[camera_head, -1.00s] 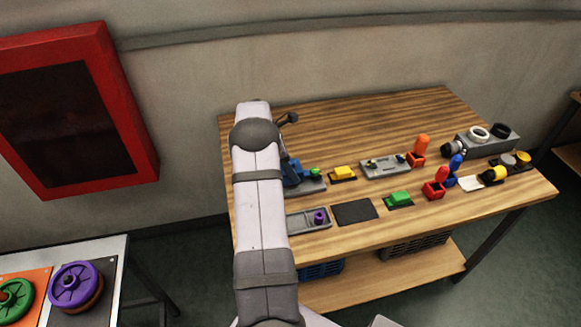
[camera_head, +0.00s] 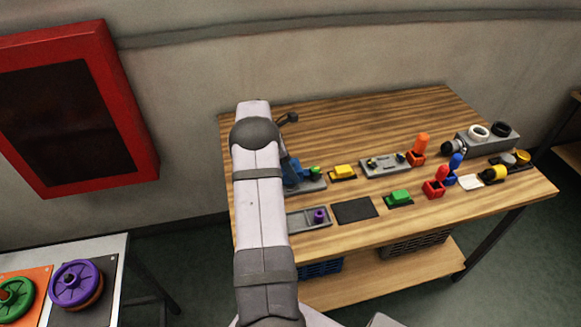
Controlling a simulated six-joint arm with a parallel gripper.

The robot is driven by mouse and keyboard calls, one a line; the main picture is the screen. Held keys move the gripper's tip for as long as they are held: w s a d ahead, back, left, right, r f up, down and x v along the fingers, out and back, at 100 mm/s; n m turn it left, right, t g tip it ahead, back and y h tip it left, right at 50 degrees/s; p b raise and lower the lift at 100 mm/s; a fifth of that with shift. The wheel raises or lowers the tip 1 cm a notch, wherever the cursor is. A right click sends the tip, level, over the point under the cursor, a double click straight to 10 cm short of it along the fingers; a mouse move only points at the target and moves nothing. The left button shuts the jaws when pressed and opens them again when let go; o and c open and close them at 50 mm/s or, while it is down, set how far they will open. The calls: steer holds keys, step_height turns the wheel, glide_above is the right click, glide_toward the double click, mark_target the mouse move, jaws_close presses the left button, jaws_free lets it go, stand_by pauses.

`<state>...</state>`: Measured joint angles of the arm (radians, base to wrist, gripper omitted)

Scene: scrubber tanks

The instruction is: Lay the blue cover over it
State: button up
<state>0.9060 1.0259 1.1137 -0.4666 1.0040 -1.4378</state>
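A blue piece (camera_head: 293,173), which may be the blue cover, shows just right of my arm at the table's left side. It is at the left part of a grey plate (camera_head: 317,186) that carries a green knob (camera_head: 314,170). My arm hides part of the blue piece, so I cannot tell whether it rests on the plate or is held. My gripper's fingers are hidden behind my arm. A second grey plate with a purple knob (camera_head: 319,216) lies nearer the front. A bare black pad (camera_head: 356,210) lies right of it.
A yellow block (camera_head: 343,172) and a green block (camera_head: 399,197) sit on dark pads. A further grey plate (camera_head: 376,166) lies behind. Orange, red (camera_head: 435,188) and blue upright pieces stand to the right, near a grey box (camera_head: 487,140).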

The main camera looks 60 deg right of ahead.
mark_target(293, 160)
steer(key=shift+f+b, duration=0.3)
steer(key=shift+f, duration=0.9)
stand_by(1.7)
steer(key=o, duration=1.8)
steer(key=shift+r, duration=0.15)
steer(key=shift+r+p, duration=2.7)
steer(key=shift+r, duration=0.65)
